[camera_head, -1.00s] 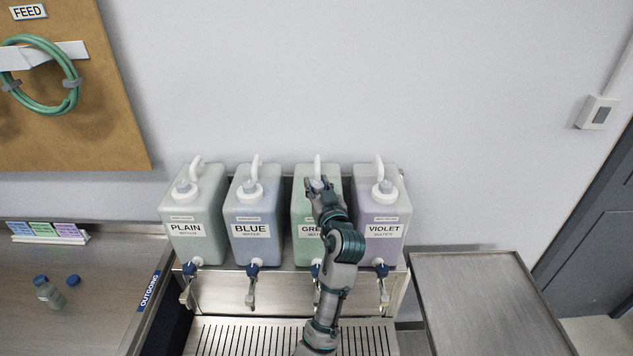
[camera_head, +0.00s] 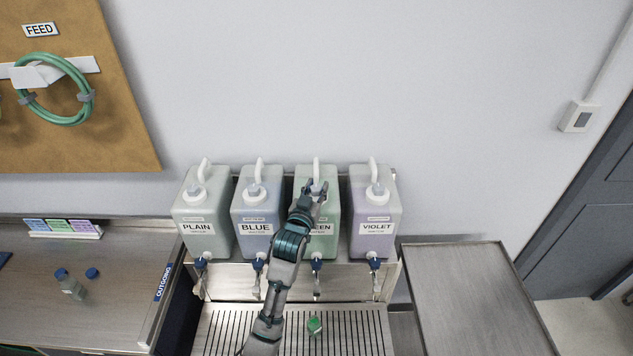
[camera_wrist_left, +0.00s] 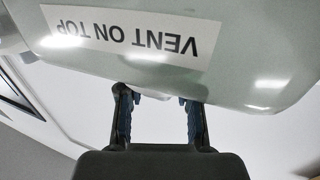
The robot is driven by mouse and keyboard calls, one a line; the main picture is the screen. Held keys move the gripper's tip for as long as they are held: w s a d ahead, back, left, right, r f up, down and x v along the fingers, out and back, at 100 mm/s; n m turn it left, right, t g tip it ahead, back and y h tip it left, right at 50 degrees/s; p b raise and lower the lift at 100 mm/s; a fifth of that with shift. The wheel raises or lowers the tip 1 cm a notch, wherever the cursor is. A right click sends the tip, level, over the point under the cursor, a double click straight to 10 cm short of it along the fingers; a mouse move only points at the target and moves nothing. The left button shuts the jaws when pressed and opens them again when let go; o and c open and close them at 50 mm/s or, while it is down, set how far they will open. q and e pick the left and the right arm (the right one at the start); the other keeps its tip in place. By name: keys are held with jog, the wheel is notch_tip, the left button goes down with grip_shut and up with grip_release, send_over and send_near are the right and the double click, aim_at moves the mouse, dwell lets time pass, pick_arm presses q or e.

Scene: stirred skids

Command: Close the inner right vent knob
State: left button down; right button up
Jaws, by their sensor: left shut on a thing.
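The inner right jug, labelled GREEN (camera_head: 327,243), stands between the BLUE (camera_head: 257,212) and VIOLET (camera_head: 376,212) jugs. My left gripper (camera_head: 314,187) is at the top of the GREEN jug, over its cap, and covers much of the cap and part of the label. In the left wrist view the fingers (camera_wrist_left: 157,100) straddle a small pale piece under the jug's edge, beside the VENT ON TOP label (camera_wrist_left: 130,35). I take it to be the vent knob; most of it is hidden. The gripper is shut on it. My right gripper is not in view.
The PLAIN jug (camera_head: 203,212) stands at the left end. Taps with blue tops hang over a slotted drip tray (camera_head: 225,330), where a small green item (camera_head: 314,325) lies. A bare metal table (camera_head: 465,290) is at the right.

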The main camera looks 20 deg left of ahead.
pick_arm(q)
jog(key=shift+m+h, duration=0.3)
jog(key=shift+h, duration=0.2)
jog(key=c, duration=0.7)
grip_release()
jog(key=shift+s, duration=0.1)
jog(key=shift+c, duration=0.2)
jog(key=s+a, duration=0.1)
jog(key=s, duration=1.1)
